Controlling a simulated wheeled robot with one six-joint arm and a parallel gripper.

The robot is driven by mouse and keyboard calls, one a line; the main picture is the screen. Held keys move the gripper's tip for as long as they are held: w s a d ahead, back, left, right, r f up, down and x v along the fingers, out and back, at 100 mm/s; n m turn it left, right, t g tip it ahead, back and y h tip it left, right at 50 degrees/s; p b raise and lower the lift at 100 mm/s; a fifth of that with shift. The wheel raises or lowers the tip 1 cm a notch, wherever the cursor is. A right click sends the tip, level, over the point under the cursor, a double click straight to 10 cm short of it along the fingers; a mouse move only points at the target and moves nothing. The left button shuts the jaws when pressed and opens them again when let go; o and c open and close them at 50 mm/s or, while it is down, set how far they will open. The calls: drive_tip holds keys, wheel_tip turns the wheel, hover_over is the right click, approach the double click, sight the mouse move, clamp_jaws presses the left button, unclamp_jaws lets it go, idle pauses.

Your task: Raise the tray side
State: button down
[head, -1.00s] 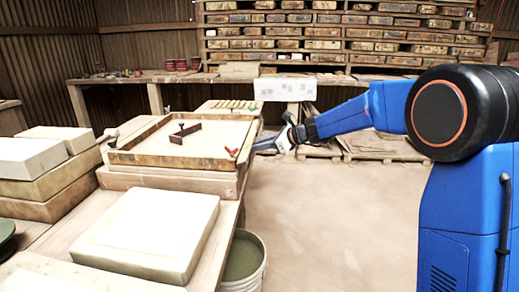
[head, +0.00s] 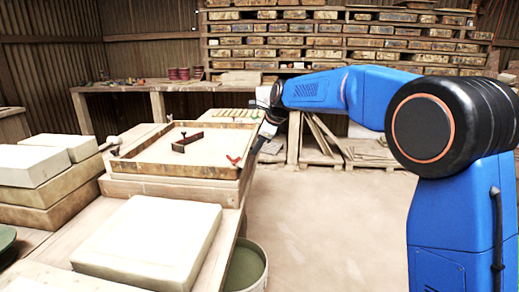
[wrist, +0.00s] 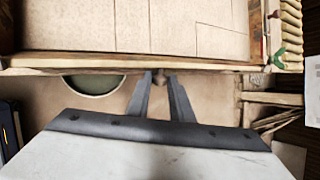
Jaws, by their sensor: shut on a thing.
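The tray (head: 150,166) is a shallow wooden frame with a pale floor, lying on a thick wooden block on the bench. Its right side (head: 246,162) also shows in the wrist view as a long wooden strip (wrist: 110,63). My gripper (head: 256,147) is at the outside of that side. In the wrist view the two fingers (wrist: 160,78) are closed around a small brown knob (wrist: 160,82) on the strip. The fingers hide part of the knob. In the head view the contact is too small to make out.
A red clamp lever (head: 233,160) sits at the tray's near right corner. A dark metal piece (head: 187,141) lies inside the tray. A pale slab (head: 150,240) is in front, and a green bucket (head: 245,268) stands on the floor beside the bench. Open floor (head: 320,225) lies to the right.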

drive_tip(key=shift+w+a+r+n+h, duration=0.15)
drive_tip(key=shift+a+r+h, duration=0.15)
drive_tip(key=shift+h, duration=0.55)
drive_tip(key=shift+s+a+r+n+h, duration=0.1)
drive_tip(key=shift+a+r+n+h, duration=0.15)
drive_tip(key=shift+a+h, duration=0.4)
drive_tip(key=shift+w+a+r+n+h, duration=0.15)
drive_tip(key=shift+r+h, duration=0.1)
drive_tip(key=shift+h, duration=0.75)
drive_tip(key=shift+s, duration=0.1)
drive_tip(key=c, duration=1.6)
unclamp_jaws()
drive_tip(key=v, duration=1.7)
drive_tip(key=shift+a+r, duration=0.1)
drive_tip(key=shift+r, duration=0.15)
